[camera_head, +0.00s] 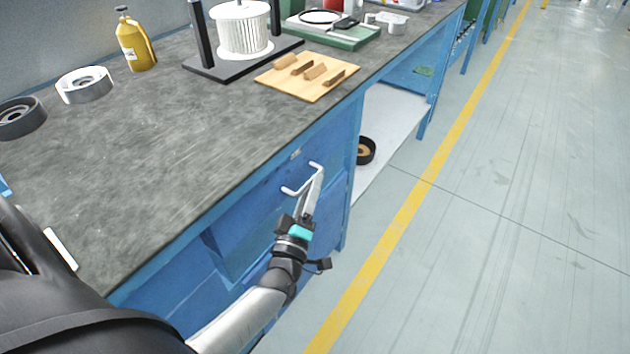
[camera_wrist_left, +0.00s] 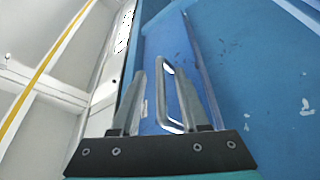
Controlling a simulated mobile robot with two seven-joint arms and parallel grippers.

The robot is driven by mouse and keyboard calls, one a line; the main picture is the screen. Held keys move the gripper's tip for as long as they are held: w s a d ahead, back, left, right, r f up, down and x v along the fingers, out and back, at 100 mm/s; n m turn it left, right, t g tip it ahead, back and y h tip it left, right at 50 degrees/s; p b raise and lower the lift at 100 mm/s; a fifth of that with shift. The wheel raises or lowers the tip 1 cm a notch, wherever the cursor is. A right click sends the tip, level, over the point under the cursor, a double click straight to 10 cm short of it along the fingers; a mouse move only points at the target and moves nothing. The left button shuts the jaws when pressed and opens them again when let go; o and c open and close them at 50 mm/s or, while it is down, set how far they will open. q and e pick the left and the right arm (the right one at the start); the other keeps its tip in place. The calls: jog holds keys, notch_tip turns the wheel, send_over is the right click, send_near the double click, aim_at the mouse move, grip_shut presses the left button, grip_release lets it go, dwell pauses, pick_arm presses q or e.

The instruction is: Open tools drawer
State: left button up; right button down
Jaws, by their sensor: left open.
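The blue drawer front (camera_head: 262,200) sits under the bench top on its long side and carries a pale metal bar handle (camera_head: 291,191). In the left wrist view the handle (camera_wrist_left: 168,68) stands out from the blue front, between my two fingers. My left gripper (camera_head: 312,184) is open at the handle, with one finger on each side of it; it also shows in the left wrist view (camera_wrist_left: 163,88). I cannot tell whether a finger touches the bar. The drawer front looks flush with the bench. My right gripper is not in view.
The grey bench top (camera_head: 150,165) holds a yellow bottle (camera_head: 134,42), a white ring part (camera_head: 84,85), a white finned rotor (camera_head: 242,28) and a wooden board (camera_head: 306,87) with small pieces. A lower shelf (camera_head: 392,125) is at right. The floor beside the bench is clear.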

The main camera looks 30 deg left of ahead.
pick_arm(q)
jog(key=shift+x, duration=1.5)
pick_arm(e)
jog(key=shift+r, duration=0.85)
pick_arm(q)
grip_shut()
jog(key=shift+r, duration=0.1)
